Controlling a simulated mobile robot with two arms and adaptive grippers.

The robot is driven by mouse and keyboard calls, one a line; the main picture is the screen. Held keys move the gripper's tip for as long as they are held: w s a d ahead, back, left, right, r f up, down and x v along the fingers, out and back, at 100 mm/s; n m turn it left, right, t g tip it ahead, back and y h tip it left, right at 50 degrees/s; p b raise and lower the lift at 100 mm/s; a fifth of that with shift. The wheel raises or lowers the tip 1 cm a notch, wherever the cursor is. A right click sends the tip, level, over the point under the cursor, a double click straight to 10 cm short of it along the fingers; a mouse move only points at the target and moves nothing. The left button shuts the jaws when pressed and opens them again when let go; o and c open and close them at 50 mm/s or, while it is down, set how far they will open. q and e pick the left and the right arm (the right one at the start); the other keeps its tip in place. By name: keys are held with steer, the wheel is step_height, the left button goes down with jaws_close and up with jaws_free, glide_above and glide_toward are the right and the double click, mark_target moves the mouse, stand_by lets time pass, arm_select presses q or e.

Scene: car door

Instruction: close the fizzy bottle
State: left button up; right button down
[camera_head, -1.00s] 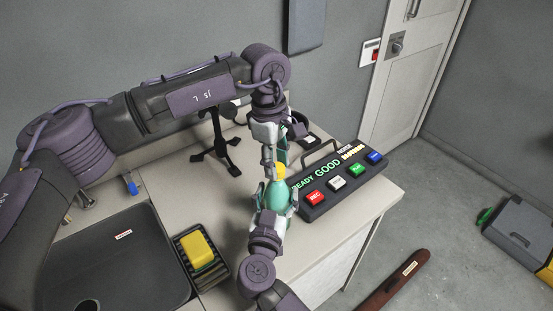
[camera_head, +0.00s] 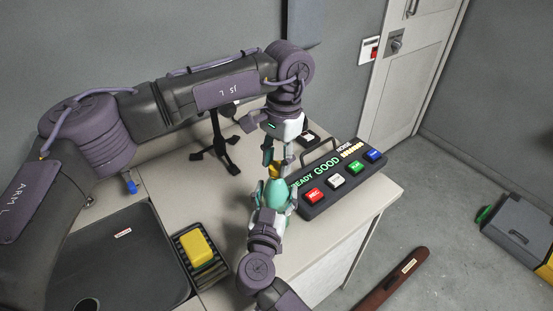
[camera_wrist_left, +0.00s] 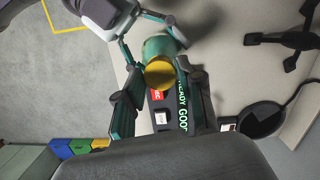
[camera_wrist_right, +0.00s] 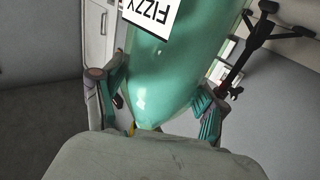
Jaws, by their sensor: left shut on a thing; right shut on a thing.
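The fizzy bottle (camera_head: 275,192) is green, with a white FIZZY label (camera_wrist_right: 150,14) in the right wrist view. My right gripper (camera_head: 272,202) is shut around its body; its fingers press both sides in the right wrist view (camera_wrist_right: 155,100). The yellow cap (camera_head: 274,171) sits at the bottle's top end; whether it is seated on the neck is hidden. My left gripper (camera_head: 275,160) is directly above and shut on the cap. In the left wrist view, the cap (camera_wrist_left: 159,75) lies between the fingers, with the green bottle (camera_wrist_left: 160,46) right behind it.
A black button panel (camera_head: 340,182) reading READY GOOD stands right of the bottle. A black stand (camera_head: 217,150) is behind left. A yellow sponge (camera_head: 197,249) lies in a rack by a dark basin (camera_head: 110,262). The table (camera_head: 225,215) is bare in front of the stand.

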arm_select(q)
steer(key=o, duration=0.7)
steer(key=shift+o, duration=0.2)
steer(key=shift+r, duration=2.25)
